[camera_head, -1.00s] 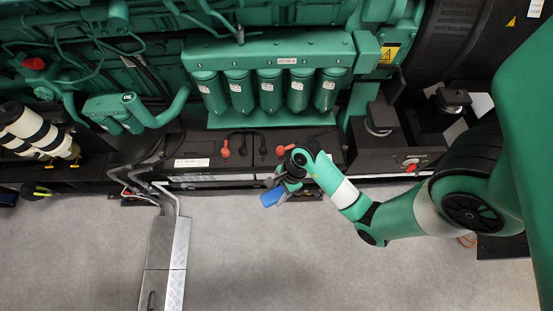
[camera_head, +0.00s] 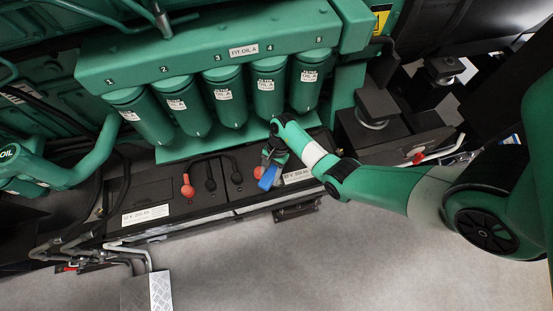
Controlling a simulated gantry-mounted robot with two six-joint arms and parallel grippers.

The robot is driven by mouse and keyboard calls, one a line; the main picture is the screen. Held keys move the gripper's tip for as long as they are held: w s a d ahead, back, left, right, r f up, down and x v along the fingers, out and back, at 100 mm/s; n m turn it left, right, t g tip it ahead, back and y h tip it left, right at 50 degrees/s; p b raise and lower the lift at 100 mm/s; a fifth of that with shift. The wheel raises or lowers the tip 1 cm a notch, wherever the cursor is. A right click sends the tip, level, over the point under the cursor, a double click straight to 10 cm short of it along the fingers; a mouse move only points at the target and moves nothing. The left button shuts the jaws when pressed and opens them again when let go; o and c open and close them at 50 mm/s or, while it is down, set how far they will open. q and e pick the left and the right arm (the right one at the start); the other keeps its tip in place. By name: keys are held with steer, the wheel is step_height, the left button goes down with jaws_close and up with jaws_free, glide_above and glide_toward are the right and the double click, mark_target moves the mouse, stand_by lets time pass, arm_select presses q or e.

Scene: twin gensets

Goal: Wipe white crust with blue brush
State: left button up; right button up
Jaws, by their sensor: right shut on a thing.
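My right arm comes in from the right, and my right gripper (camera_head: 270,160) is shut on the blue brush (camera_head: 268,177). It holds the brush over the right part of the black battery tray, close to a red terminal cap. The gripper's fingers are small here and partly hidden by my wrist. No white crust can be made out in this view. My left gripper is not in view.
Black batteries (camera_head: 150,192) with red terminal caps (camera_head: 187,186) and cables lie below several green oil filters (camera_head: 222,95). A metal step (camera_head: 147,290) stands at the lower left. The grey floor (camera_head: 300,265) in front is clear.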

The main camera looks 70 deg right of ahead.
mark_target(267, 174)
arm_select(q)
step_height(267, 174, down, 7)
steer(key=b, duration=0.4)
arm_select(e)
steer(key=shift+n, duration=0.4)
steer(key=f, duration=0.1)
steer(key=w+d+f, duration=0.1)
steer(key=f, duration=0.1)
steer(key=w+d+f, duration=0.1)
steer(key=f, duration=0.1)
steer(key=shift+f, duration=0.2)
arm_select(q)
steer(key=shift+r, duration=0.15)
